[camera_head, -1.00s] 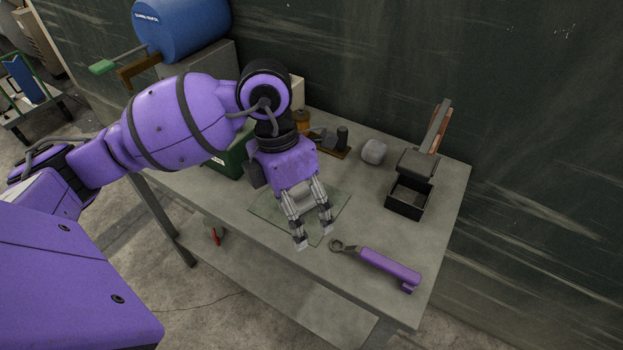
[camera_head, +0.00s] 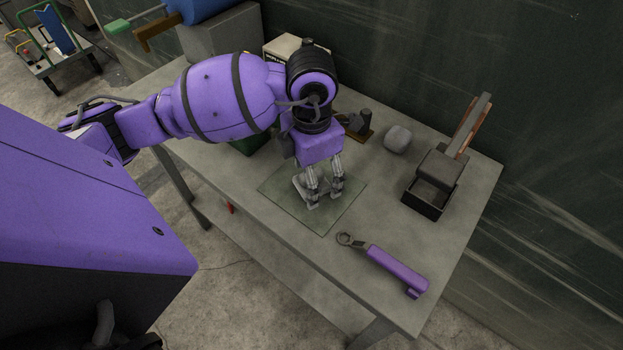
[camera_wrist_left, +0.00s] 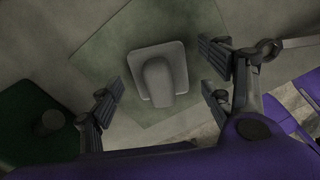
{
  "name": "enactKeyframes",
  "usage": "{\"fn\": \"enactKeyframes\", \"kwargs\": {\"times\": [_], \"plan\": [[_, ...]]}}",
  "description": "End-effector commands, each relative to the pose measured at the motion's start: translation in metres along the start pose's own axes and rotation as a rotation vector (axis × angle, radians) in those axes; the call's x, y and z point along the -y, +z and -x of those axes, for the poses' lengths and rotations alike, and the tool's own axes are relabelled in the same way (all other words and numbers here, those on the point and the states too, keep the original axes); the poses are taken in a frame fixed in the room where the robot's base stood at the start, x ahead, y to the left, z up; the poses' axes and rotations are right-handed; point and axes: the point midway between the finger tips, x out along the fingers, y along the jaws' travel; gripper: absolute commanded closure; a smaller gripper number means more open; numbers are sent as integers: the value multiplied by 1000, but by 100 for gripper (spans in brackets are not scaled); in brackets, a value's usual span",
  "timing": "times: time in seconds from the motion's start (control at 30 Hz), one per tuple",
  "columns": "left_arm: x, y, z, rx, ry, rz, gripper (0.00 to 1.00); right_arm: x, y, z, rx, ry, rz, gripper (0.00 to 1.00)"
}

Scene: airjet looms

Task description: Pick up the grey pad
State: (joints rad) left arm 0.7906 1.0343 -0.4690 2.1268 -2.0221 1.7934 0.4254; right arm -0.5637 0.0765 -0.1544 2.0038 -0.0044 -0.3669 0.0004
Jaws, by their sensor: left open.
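The grey pad (camera_wrist_left: 176,57) is a light grey, square plate with rounded corners and a raised rounded grip on top. It lies on a thin greenish sheet (camera_wrist_left: 95,52) on the table. In the head view the pad (camera_head: 300,184) is mostly hidden behind my left gripper (camera_head: 324,198). My left gripper, also in the wrist view (camera_wrist_left: 162,92), is open and above the pad. Its fingers stand apart to the left and right of the grip, with nothing between them held. My right gripper is not in view.
A purple-handled wrench (camera_head: 396,268) lies near the table's front right. A dark open box (camera_head: 426,205), a grey rounded block (camera_head: 397,139) and a small dark fixture (camera_head: 360,124) stand farther back. A green box (camera_wrist_left: 35,125) is left of the gripper. A dark wall (camera_head: 420,50) rises behind.

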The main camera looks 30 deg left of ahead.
Motion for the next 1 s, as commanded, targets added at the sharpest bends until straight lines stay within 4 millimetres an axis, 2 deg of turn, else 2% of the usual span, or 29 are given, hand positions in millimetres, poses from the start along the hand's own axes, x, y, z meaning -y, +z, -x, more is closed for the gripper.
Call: {"fn": "enactKeyframes", "kwargs": {"times": [0.2, 0.23, 0.6, 0.87, 1.0], "plan": [[0, 0, -1, 0, 0, 0, 27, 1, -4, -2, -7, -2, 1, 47], [0, 0, -1, 0, 0, 0, 30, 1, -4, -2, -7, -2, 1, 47], [0, 0, -1, 0, 0, 0, 79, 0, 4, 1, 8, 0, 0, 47], [0, 0, 1, 1, 1, 0, 80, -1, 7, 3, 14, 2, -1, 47], [-1, 1, 10, 1, 2, 0, 80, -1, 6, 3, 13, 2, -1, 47]]}}
